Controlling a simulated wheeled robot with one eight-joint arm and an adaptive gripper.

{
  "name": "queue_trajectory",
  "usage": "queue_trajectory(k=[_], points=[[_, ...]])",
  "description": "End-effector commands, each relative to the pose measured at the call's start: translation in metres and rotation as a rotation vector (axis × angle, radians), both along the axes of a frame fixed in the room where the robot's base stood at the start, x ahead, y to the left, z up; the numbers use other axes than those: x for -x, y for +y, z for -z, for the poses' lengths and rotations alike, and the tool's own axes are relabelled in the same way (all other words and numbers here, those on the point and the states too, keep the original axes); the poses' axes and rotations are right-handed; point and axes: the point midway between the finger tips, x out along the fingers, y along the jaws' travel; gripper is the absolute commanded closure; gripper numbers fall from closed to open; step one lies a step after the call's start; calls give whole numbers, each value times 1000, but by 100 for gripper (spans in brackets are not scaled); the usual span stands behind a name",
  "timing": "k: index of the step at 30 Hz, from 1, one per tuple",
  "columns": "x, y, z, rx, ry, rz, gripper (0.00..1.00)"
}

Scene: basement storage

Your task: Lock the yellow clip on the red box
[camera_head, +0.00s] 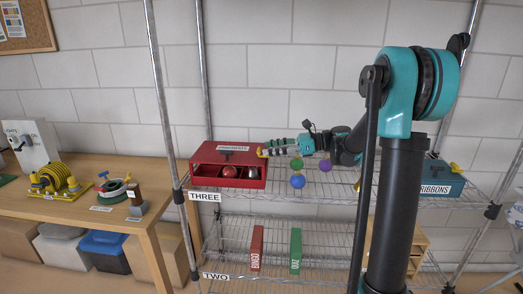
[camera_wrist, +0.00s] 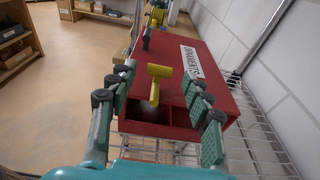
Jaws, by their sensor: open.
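The red box (camera_head: 213,151), labelled ORNAMENTS, sits on the wire shelf marked THREE. It also shows in the wrist view (camera_wrist: 190,60). Its front is open in the head view, with round ornaments inside. The yellow clip (camera_head: 262,152) is at the box's right end. In the wrist view the T-shaped yellow clip (camera_wrist: 157,78) stands at the box's near end, over dark openings. I cannot tell whether it is latched. My gripper (camera_head: 274,149) is open at that end. In the wrist view its fingers (camera_wrist: 161,84) are on either side of the clip, with no clear contact.
Green, purple and blue balls (camera_head: 297,181) are close below my gripper. A teal RIBBONS box (camera_head: 441,181) with a yellow clip stands at the shelf's right. Red and green upright items (camera_head: 295,251) stand on the shelf below. A wooden table (camera_head: 80,207) is at left.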

Motion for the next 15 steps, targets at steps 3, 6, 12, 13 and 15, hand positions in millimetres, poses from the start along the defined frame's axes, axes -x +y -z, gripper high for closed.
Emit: queue_trajectory(k=[3,6,12,13,15], points=[[0,-27,-5,0,0,5,50],[1,-45,-8,0,0,5,50],[2,-68,-13,0,1,1,50],[2,-70,-13,0,1,1,50],[2,-73,-14,0,1,2,50]])
